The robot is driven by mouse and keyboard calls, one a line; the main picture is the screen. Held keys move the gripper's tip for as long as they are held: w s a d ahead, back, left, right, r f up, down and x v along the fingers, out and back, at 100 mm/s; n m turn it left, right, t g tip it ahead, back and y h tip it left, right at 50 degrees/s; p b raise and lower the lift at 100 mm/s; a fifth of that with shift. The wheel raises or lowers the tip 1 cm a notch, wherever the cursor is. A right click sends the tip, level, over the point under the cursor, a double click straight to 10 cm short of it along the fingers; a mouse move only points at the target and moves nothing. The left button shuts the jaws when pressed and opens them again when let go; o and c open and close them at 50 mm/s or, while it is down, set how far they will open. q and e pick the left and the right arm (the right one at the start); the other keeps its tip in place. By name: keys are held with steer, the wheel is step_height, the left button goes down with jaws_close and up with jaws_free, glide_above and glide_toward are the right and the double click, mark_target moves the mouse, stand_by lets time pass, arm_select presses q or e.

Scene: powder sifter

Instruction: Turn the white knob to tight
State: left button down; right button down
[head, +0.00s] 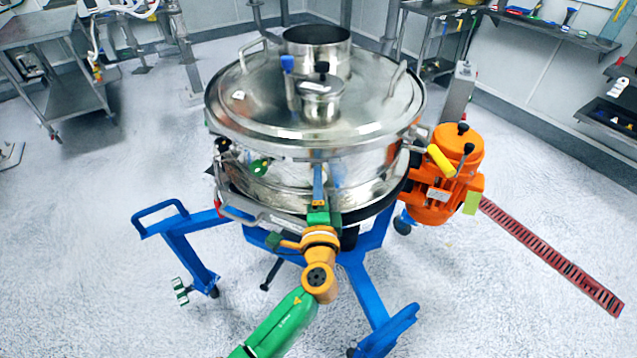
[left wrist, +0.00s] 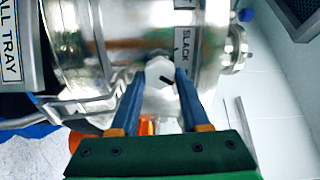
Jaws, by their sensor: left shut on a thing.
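The white knob (left wrist: 159,72) shows in the left wrist view on the front of the shiny steel sifter (head: 300,120), with a black mark on its lower right. My left gripper (left wrist: 159,76) has its two blue fingers on either side of the knob and is shut on it. A "SLACK" label (left wrist: 184,48) is just right of the knob; no label reading tight can be made out. In the head view my left gripper (head: 319,185) reaches the sifter's front side, and the knob is not clearly visible there. My right gripper is not in view.
The sifter stands on a blue wheeled frame (head: 365,290). An orange motor (head: 437,190) is on its right. A tray label (left wrist: 10,45) and a metal handle are left of the knob in the wrist view. Carts stand along the walls. The floor around is mostly clear.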

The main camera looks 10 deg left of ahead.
arm_select(q)
steer(key=shift+m, duration=1.2)
steer(key=shift+c, duration=1.9)
jaws_free()
steer(key=v, duration=0.7)
steer(key=shift+b, duration=0.45)
steer(key=shift+f, duration=0.1)
